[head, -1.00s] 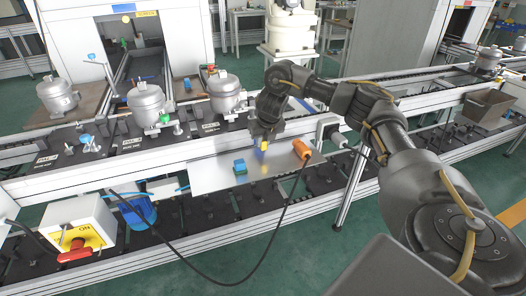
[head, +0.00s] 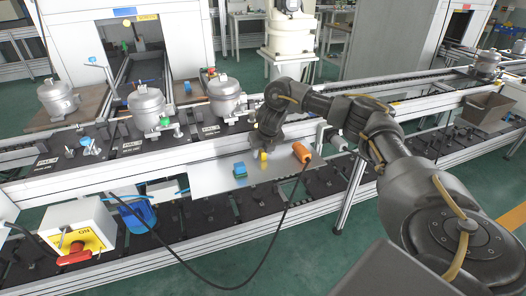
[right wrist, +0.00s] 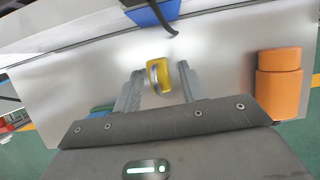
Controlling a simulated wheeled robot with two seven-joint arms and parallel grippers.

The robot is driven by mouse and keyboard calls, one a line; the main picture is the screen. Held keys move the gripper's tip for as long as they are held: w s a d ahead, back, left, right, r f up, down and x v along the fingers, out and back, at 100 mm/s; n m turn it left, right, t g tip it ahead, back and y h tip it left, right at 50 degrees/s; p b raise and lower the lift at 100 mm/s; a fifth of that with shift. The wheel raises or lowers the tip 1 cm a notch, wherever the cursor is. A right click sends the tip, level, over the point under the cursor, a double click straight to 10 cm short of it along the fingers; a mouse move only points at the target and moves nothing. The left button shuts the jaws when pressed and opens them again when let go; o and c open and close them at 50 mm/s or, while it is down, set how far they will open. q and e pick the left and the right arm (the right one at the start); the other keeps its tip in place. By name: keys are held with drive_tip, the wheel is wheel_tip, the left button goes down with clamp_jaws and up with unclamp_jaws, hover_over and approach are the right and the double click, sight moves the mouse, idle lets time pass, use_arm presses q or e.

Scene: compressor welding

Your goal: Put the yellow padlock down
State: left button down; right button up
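The yellow padlock (head: 264,161) stands on the grey metal plate (head: 212,182) at the front of the conveyor line. In the right wrist view the padlock (right wrist: 164,68) lies between the tips of my right gripper (right wrist: 160,78), with a visible gap on each side. My right gripper (head: 266,147) is open, just behind and above the padlock in the head view. The padlock's underside is hard to make out. My left gripper is not in view.
A blue-green block (head: 240,170) sits to the left. Silver compressors (head: 147,106) stand behind. A red-handled switch box (head: 78,232) is at front left.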

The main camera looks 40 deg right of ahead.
drive_tip(key=shift+s+a+r, duration=0.1)
drive_tip(key=shift+s+r, duration=0.05)
drive_tip(key=shift+r, duration=0.4)
use_arm(q)
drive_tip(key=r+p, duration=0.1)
drive_tip(key=p, duration=0.1)
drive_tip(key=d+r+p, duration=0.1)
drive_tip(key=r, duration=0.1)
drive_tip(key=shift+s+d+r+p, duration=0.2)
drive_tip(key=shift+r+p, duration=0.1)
drive_tip(key=shift+p, duration=0.1)
use_arm(e)
drive_tip(key=v, duration=1.1)
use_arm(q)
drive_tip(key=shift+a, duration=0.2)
